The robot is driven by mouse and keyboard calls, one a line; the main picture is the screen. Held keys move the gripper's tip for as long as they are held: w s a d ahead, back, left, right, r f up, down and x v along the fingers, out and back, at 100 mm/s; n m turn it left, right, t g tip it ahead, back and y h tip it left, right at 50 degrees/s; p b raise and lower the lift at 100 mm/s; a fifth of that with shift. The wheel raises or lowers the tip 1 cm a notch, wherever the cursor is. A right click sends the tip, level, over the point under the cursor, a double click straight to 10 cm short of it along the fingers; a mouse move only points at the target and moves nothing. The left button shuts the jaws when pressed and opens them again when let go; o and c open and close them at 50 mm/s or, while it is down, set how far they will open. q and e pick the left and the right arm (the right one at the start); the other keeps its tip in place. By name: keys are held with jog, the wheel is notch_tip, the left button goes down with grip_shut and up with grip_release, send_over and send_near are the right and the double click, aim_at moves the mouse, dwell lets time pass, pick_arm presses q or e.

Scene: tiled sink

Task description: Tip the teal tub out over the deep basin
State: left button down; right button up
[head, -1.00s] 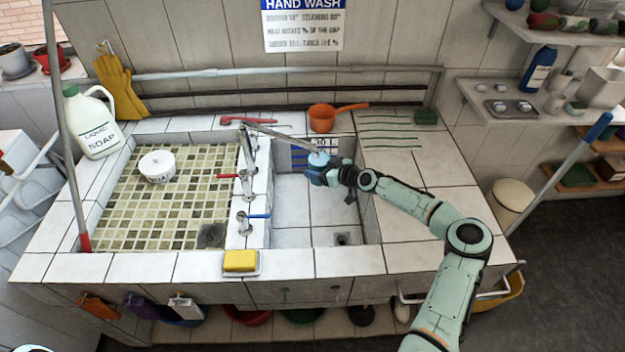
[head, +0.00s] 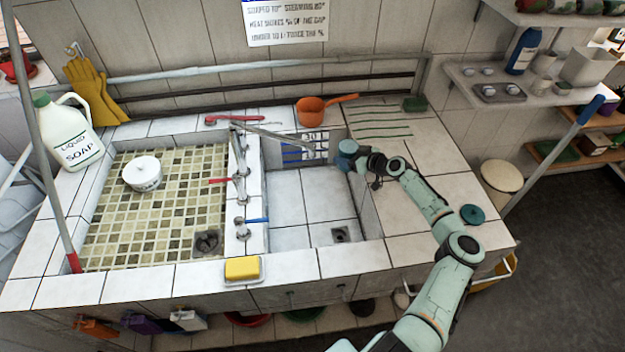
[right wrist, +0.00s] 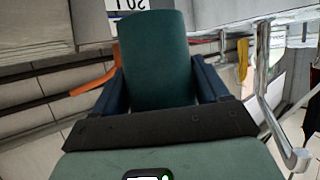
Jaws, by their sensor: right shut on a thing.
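My right gripper (head: 346,158) is shut on the teal tub (right wrist: 158,60). In the right wrist view the tub fills the gap between the two dark blue fingers. In the head view the tub (head: 347,147) is small and partly hidden by the gripper, near the back right edge of the deep basin (head: 300,203). Its tilt and contents I cannot make out. The basin has white tiles and a drain, and looks empty. My left gripper is not in view.
A metal spout (head: 270,134) reaches over the basin's back from the taps (head: 240,180). An orange dipper (head: 312,110) stands behind the basin. A teal disc (head: 472,214) lies on the right counter. A shallow mosaic basin (head: 165,215) with a white pot (head: 142,174) is left.

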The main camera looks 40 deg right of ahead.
jog(key=shift+a+n, duration=0.3)
dwell(0.4)
